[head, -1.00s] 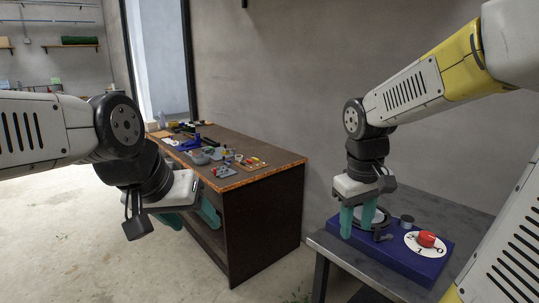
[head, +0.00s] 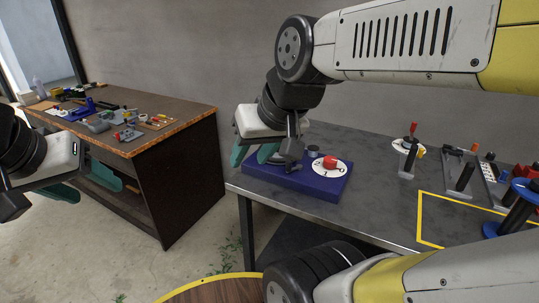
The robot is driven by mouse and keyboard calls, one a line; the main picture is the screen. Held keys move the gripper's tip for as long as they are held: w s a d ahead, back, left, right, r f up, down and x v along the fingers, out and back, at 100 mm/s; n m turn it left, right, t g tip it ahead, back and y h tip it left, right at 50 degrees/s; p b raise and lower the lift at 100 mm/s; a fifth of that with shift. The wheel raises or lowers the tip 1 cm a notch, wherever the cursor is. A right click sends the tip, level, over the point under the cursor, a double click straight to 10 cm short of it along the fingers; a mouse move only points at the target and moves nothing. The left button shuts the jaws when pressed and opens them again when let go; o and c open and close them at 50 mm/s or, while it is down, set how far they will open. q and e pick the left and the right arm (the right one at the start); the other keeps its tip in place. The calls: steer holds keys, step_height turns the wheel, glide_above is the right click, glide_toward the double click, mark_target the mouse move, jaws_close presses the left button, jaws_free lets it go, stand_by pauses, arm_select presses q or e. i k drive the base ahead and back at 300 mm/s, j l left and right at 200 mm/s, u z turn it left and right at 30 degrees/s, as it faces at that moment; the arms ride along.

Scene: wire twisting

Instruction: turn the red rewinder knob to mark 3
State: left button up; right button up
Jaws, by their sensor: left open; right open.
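The red rewinder knob (head: 330,162) sits on a white round dial (head: 319,167) with dark marks. Digits like 1 and 0 show on the near and right side; where the knob points is too small to tell. The dial is on the right part of a blue base (head: 315,190) on the grey table. My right gripper (head: 253,155), with teal fingers, is open at the left end of the base, left of the knob and apart from it. My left gripper (head: 88,186) is open and empty in front of the wooden workbench, far left of the knob.
A grey cylinder (head: 313,151) stands beside the dial. On the grey table (head: 385,195) are a stand with a red-tipped tool (head: 409,150), a blue spool (head: 519,205) and a yellow outlined area (head: 419,220). The workbench (head: 180,105) at left holds small parts.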

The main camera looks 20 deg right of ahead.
mark_target(330, 163)
steer(key=z, duration=1.4)
